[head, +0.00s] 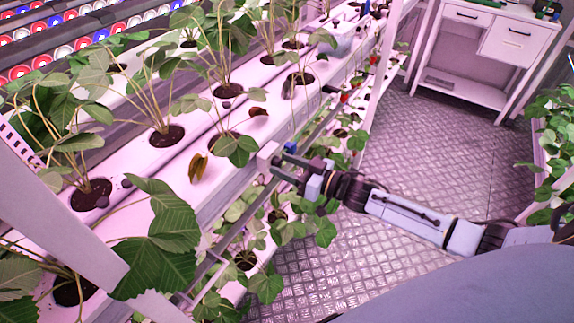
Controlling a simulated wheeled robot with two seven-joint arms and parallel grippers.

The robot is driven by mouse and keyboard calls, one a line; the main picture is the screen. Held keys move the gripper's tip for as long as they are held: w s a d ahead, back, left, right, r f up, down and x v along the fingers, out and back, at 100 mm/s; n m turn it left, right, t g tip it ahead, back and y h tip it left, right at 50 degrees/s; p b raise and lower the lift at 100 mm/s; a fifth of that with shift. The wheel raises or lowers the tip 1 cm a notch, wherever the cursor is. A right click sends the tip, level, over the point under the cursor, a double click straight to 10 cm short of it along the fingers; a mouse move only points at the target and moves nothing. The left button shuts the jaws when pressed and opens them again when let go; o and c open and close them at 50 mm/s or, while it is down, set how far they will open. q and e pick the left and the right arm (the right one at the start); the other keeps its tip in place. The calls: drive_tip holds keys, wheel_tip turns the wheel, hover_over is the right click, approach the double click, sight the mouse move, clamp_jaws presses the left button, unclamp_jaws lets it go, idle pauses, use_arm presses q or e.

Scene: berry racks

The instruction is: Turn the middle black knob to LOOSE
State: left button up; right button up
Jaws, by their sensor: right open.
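My right gripper (277,164) reaches in from the right to the front edge of the plant rack (222,193). Its two dark fingers are apart, with nothing seen between them. The fingertips are close to a pale block (268,154) on the rack's edge; I cannot tell whether they touch it. A small blue part (291,146) shows just above the fingers. A small dark part (330,89) sticks out from the rack edge farther back; I cannot tell whether it is a knob. No LOOSE marking can be read. My left gripper is not in view.
Strawberry plants grow from round holes in the white rack, and leaves hang below its edge. A white upright (383,75) stands behind the gripper. A white cabinet (487,50) is at the back right. The metal floor (440,135) of the aisle is clear.

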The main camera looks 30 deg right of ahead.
drive_tip(key=shift+c, duration=0.4)
drive_tip(key=c, duration=0.9)
drive_tip(key=shift+n, duration=0.3)
drive_tip(key=n+p, duration=0.1)
drive_tip(key=n, duration=0.2)
drive_tip(key=shift+r+n+h, duration=0.1)
drive_tip(key=shift+n+h, duration=0.2)
drive_tip(key=n, duration=0.4)
drive_tip(key=shift+p, duration=0.3)
drive_tip(key=n, duration=0.5)
drive_tip(key=shift+h, duration=0.3)
drive_tip(key=n+b, duration=0.1)
drive_tip(key=n, duration=0.4)
drive_tip(key=shift+s+n+h, duration=0.1)
drive_tip(key=shift+n+h, duration=0.2)
